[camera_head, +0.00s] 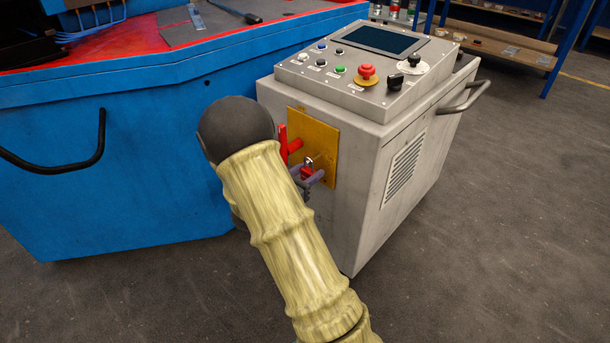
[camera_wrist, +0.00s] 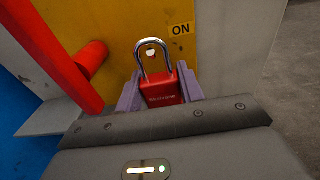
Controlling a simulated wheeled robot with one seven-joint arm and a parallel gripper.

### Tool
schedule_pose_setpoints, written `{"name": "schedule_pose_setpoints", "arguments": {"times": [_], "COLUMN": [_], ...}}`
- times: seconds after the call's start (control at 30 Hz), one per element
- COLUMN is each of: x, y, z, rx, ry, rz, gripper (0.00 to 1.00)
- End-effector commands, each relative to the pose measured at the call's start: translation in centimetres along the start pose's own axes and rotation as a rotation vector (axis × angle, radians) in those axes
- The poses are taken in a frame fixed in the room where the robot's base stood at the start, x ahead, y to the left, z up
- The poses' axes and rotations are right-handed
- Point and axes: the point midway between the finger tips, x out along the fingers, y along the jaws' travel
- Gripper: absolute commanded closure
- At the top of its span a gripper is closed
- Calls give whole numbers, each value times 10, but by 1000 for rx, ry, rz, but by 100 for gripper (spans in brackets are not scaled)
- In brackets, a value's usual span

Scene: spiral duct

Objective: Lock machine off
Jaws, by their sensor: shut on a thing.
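A red padlock (camera_wrist: 165,92) with a silver shackle (camera_wrist: 150,42) sits upright between the purple fingers of my gripper (camera_wrist: 160,76), which is shut on its body. The shackle points at a yellow switch plate (camera_wrist: 110,25). A small pale round spot shows inside the shackle loop; I cannot tell whether the shackle passes through a hole. A red switch handle (camera_wrist: 50,50) stands left of the padlock, and an "ON" label (camera_wrist: 181,29) is at upper right. In the head view my gripper (camera_head: 308,176) is close to the plate (camera_head: 326,138), beside the red handle (camera_head: 283,146).
The plate is on a grey control cabinet (camera_head: 345,215) with buttons, a red emergency stop (camera_head: 366,74) and a side handle (camera_head: 468,103). A blue machine (camera_head: 120,180) stands close on the left. Open grey floor (camera_head: 500,230) lies to the right.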

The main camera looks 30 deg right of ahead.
Motion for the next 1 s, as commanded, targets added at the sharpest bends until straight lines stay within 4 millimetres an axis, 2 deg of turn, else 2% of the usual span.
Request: {"name": "schedule_pose_setpoints", "arguments": {"times": [0.23,0.83,0.87,0.97,1.0], "x": [7,8,8,8,8], "y": [0,0,0,0,0], "z": [-3,-4,-4,-4,-4], "rx": [-1,0,0,0,0], "ry": [0,0,0,0,0], "rz": [0,0,0,0,0], "gripper": [90,90,58,39,37]}}
